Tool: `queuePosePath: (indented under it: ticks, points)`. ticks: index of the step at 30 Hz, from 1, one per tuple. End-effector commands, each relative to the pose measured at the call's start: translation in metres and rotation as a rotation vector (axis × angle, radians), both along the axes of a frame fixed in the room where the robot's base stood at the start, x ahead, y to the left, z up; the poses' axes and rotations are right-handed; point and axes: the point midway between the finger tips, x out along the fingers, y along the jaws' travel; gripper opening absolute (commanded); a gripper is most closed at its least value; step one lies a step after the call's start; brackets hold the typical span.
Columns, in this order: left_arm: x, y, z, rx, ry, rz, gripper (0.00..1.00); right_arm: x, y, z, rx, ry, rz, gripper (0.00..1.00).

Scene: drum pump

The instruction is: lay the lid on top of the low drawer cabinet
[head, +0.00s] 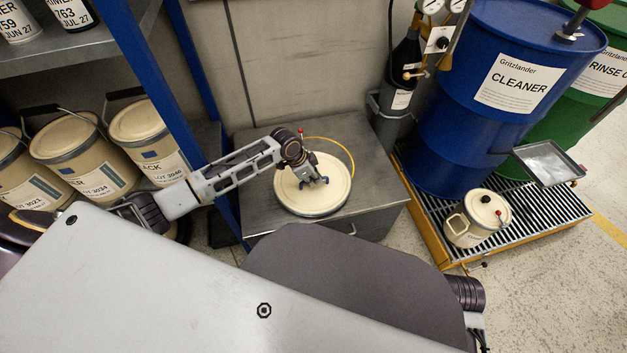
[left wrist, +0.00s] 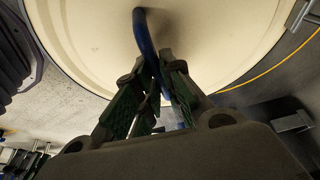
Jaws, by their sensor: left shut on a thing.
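The lid (head: 334,195) is a round cream disc with a dark rim, at the low drawer cabinet's top, near its front left part. The low drawer cabinet (head: 379,194) is grey metal with a drawer handle on its front. My left gripper (head: 316,181) is over the lid, shut on its blue handle. In the left wrist view the fingers (left wrist: 163,90) close around the blue handle (left wrist: 147,45), with the lid's cream face (left wrist: 220,40) filling the background. I cannot tell whether the lid touches the cabinet top. My right gripper is not in view.
A gas bottle (head: 402,75) stands behind the cabinet's right. A blue drum (head: 470,110), a green drum (head: 585,95) and a small cream can (head: 478,215) stand on a grated pallet (head: 545,215). Cream pails (head: 85,155) sit on the left shelf, beside a blue post (head: 165,85).

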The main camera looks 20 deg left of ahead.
Motion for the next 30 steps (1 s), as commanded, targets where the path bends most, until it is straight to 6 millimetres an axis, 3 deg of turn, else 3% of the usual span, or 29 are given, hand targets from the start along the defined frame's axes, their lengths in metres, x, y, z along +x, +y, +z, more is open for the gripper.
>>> queuePosePath:
  ticks: [10, 11, 15, 30]
  points:
    - [0.0012, 0.0000, -0.0042, -0.001, -0.004, 0.000, 0.00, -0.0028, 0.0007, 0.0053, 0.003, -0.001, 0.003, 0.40]
    - [0.0002, 0.0003, -0.0055, 0.001, -0.001, 0.000, 0.14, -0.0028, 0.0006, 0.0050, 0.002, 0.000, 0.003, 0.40]
    - [0.0003, 0.0003, -0.0053, 0.001, -0.001, 0.000, 0.31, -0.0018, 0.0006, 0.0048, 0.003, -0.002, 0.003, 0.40]
    - [-0.0006, 0.0024, 0.0004, 0.001, -0.002, 0.001, 0.31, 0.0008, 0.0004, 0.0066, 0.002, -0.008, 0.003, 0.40]
